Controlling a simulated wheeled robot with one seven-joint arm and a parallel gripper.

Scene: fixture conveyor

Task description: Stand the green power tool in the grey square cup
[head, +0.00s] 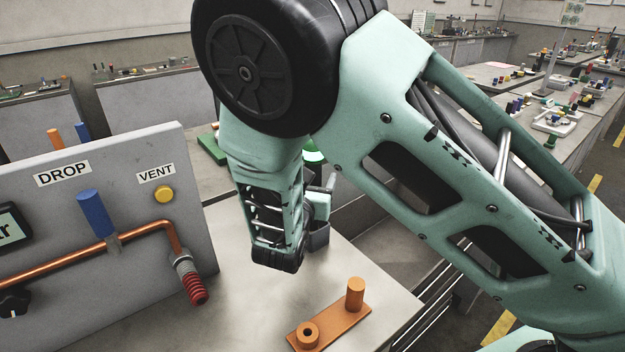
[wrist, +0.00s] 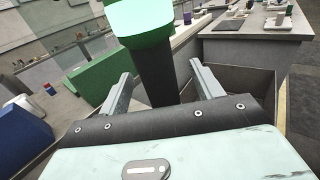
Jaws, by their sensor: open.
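The green power tool (wrist: 140,22) stands ahead of my gripper (wrist: 160,85) in the wrist view, with a green and pale top and a black shaft (wrist: 157,75) below. My gripper is open, one finger on each side of the black shaft, with visible gaps. The shaft's lower end is hidden behind the gripper body. In the head view my arm hides most of the tool; a bit of green (head: 314,157) shows beside it. My gripper (head: 322,190) is partly hidden there too. I cannot clearly pick out the grey square cup.
A grey panel (head: 120,205) with a copper pipe stands left on the table (head: 245,325). An orange plate (head: 332,327) with a peg and a ring lies near the front. A green block (wrist: 105,75) and a blue block (wrist: 22,130) are left in the wrist view.

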